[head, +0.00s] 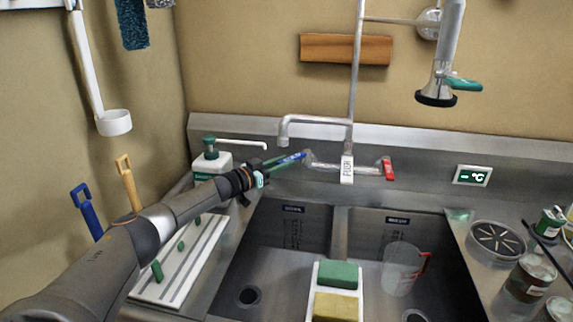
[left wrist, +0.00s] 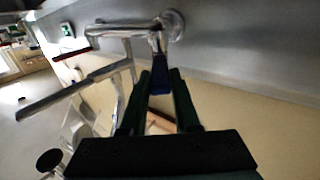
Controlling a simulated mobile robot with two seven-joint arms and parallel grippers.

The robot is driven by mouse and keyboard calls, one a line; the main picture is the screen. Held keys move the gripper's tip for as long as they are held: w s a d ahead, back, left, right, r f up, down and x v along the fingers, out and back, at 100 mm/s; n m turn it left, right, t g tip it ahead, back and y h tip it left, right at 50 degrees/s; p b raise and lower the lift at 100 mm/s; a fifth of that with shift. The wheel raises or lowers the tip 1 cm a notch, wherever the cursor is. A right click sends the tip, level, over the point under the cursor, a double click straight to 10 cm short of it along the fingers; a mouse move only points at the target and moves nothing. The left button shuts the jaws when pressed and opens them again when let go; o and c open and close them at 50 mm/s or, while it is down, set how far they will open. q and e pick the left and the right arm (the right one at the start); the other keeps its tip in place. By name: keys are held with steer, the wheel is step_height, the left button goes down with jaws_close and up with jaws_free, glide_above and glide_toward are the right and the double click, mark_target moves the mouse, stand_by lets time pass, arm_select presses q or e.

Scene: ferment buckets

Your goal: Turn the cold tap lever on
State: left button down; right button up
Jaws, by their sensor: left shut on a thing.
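The blue cold tap lever (head: 299,156) is at the left end of the wall tap (head: 328,164). My left gripper (head: 283,164) reaches it from the left and is shut on it. In the left wrist view, the lever's blue end (left wrist: 159,89) lies between the two dark fingers of my left gripper (left wrist: 161,78). The red lever (head: 388,168) is at the right end of the tap. The curved spout (head: 284,130) shows above the gripper. No water is visible at the spout. My right gripper is out of view.
A soap bottle (head: 210,160) stands close behind my left wrist. A double sink (head: 338,235) lies below, with a sponge caddy (head: 336,262) and a clear jug (head: 402,268). A spray head (head: 437,88) hangs at the upper right. A temperature display (head: 471,175) is on the backsplash.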

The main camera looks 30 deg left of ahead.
arm_select(q)
steer(key=shift+r, duration=0.2)
steer(key=c, duration=0.6)
jaws_free()
steer(key=shift+f, duration=0.15)
steer(key=shift+c, duration=0.2)
steer(key=v, duration=1.2)
steer(key=shift+s, duration=0.25)
